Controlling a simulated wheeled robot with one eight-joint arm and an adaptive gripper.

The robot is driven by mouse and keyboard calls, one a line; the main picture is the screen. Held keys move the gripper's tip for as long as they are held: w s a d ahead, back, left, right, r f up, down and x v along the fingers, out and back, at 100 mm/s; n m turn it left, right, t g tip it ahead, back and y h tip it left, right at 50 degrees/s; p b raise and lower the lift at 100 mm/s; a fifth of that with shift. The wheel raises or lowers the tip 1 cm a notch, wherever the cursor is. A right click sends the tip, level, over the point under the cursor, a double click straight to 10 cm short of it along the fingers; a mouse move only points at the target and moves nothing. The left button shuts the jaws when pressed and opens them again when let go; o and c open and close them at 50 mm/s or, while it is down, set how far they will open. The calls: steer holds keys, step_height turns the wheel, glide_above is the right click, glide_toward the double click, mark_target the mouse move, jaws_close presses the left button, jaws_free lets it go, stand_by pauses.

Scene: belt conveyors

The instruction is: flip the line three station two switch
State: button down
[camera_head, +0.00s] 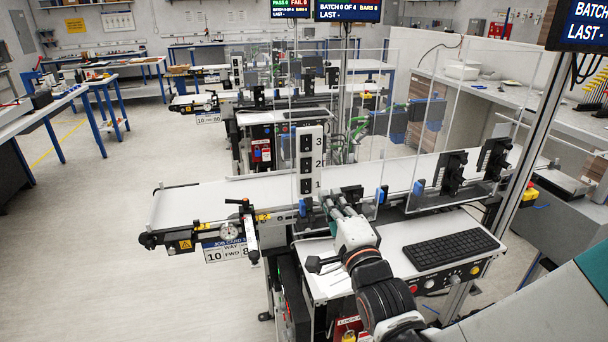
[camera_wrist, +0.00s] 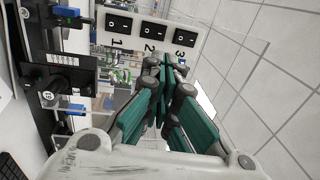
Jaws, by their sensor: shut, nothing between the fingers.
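A white upright switch panel (camera_head: 317,150) stands at the near conveyor, with three black rocker switches numbered 3, 2, 1 from top to bottom. The switch marked 2 (camera_head: 306,164) is in the middle; it also shows in the wrist view (camera_wrist: 153,30), between switch 1 (camera_wrist: 119,23) and switch 3 (camera_wrist: 186,38). My gripper (camera_head: 334,203) is shut and empty, just below and right of the panel in the head view. In the wrist view its teal fingers (camera_wrist: 172,72) come together near switches 2 and 3. I cannot tell whether they touch the panel. No line number is readable on it.
The near conveyor belt (camera_head: 195,204) runs behind the panel, with clear guards (camera_head: 455,120) along it. A keyboard (camera_head: 451,249) lies on the shelf right of my arm. More conveyors (camera_head: 205,103) stand behind. The floor at left is open.

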steer(key=b, duration=0.2)
glide_toward(311, 158)
steer(key=x, duration=0.4)
steer(key=shift+w+f, duration=0.25)
steer(key=shift+w, duration=0.05)
steer(key=shift+w+a+r, duration=0.15)
steer(key=shift+w+a, duration=0.05)
steer(key=shift+w, duration=0.4)
steer(key=shift+r, duration=0.1)
steer(key=shift+w+a+r, duration=0.15)
steer(key=shift+w, duration=0.2)
